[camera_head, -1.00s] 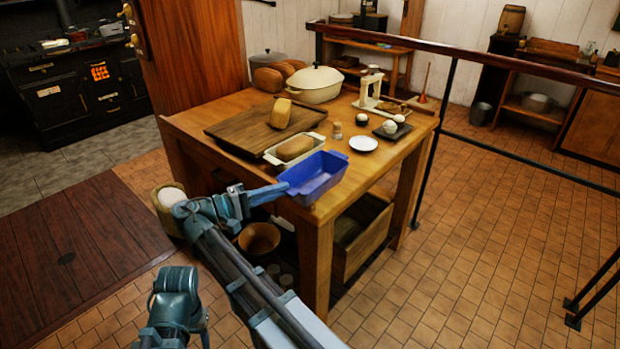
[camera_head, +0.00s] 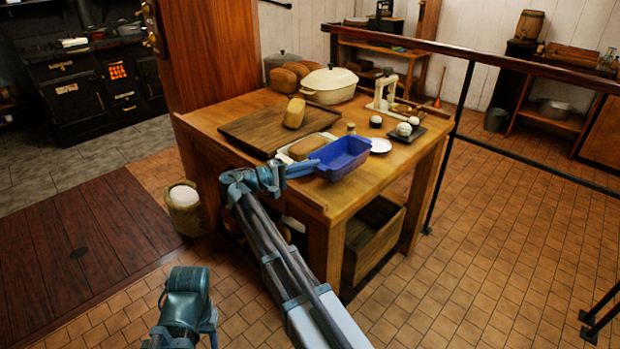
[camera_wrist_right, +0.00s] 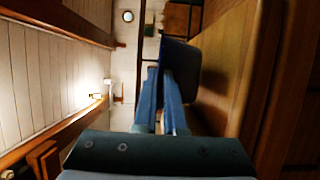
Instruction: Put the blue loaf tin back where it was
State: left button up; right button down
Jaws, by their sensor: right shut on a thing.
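The blue loaf tin (camera_head: 342,159) is upright at the front of the wooden table (camera_head: 230,115), right beside the cream loaf tin (camera_head: 283,153) that holds a loaf. My right gripper (camera_head: 302,168) is shut on the blue tin's left end. I cannot tell whether the tin touches the tabletop or hangs just above it. In the right wrist view the fingers (camera_wrist_right: 161,95) close on the dark blue tin (camera_wrist_right: 180,65). Part of my left arm shows at the bottom of the head view, but its jaws cannot be made out.
A board (camera_head: 262,130) with a loaf (camera_head: 294,113) lies behind the cream tin. A white plate (camera_head: 380,145) and a small shaker (camera_head: 351,128) stand close to the blue tin. A cream pot (camera_head: 330,85) stands at the back. A railing (camera_head: 455,130) runs along the right.

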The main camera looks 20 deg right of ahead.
aim_at(324, 174)
notch_tip(324, 174, down, 4)
jog(key=shift+r+b, duration=0.2)
jog(key=shift+b, duration=1.05)
pick_arm(q)
notch_tip(324, 174, down, 3)
jog(key=shift+f, duration=0.15)
pick_arm(e)
jog(key=shift+a+r, duration=0.1)
jog(key=shift+r, duration=0.05)
pick_arm(q)
jog(key=shift+f, duration=0.1)
pick_arm(e)
jog(key=c, duration=1.4)
grip_release()
jog(key=shift+f, duration=0.2)
jog(key=shift+c, duration=0.2)
jog(key=o, duration=0.4)
jog(key=shift+o, duration=0.2)
jog(key=shift+r, duration=0.25)
jog(key=a, duration=1.2)
jog(key=shift+s+f, duration=0.1)
